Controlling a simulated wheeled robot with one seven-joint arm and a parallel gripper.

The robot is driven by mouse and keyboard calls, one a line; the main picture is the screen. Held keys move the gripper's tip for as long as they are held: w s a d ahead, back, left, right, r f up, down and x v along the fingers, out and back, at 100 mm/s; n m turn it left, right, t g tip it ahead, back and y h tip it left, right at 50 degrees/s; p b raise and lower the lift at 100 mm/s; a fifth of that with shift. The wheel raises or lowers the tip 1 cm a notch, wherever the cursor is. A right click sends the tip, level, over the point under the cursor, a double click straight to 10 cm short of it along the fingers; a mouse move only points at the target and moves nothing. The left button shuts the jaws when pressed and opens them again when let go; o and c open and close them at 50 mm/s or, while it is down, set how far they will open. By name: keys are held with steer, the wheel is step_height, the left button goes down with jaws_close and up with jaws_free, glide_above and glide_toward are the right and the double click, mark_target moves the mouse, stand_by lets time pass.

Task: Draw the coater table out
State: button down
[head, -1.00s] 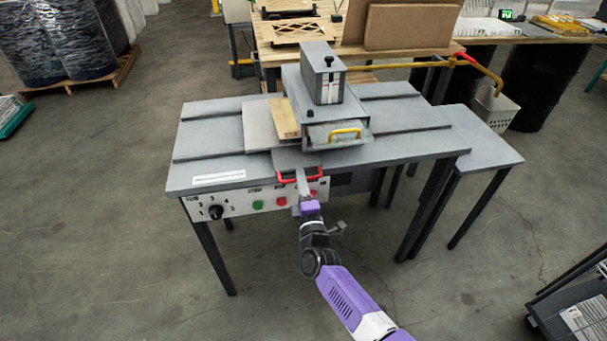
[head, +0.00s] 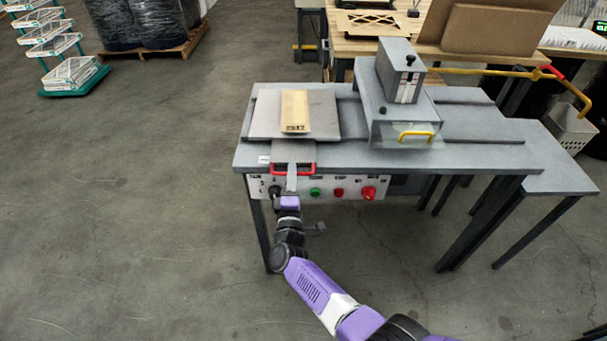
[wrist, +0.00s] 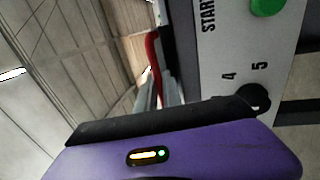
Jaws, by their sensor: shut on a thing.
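The coater table (head: 262,120) is a flat grey plate on the left part of the grey machine bench. It stands clear to the left of the coater housing (head: 392,100). A tan block (head: 295,112) with dark print lies on the plate. A red handle (head: 312,169) is at the plate's front edge, above the control panel. My gripper (head: 291,182) is shut on this handle from the front. In the wrist view part of the red handle (wrist: 152,50) shows beyond my purple gripper body; the fingertips are mostly hidden there.
The control panel (head: 330,189) with green and red buttons and a black knob is just below the handle. A yellow handle (head: 415,134) is on the housing's front. A wooden bench with cardboard stands behind. The floor to the left is open, with a wrapped pallet and a teal cart farther back.

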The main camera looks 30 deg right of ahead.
steer(key=shift+w+a, duration=0.15)
steer(key=shift+a, duration=0.2)
steer(key=c, duration=1.5)
jaws_free()
steer(key=shift+f, duration=0.1)
steer(key=shift+d, duration=0.1)
steer(key=p+v, duration=0.1)
steer(key=v, duration=0.6)
steer(key=shift+s, duration=0.35)
steer(key=shift+a, duration=0.25)
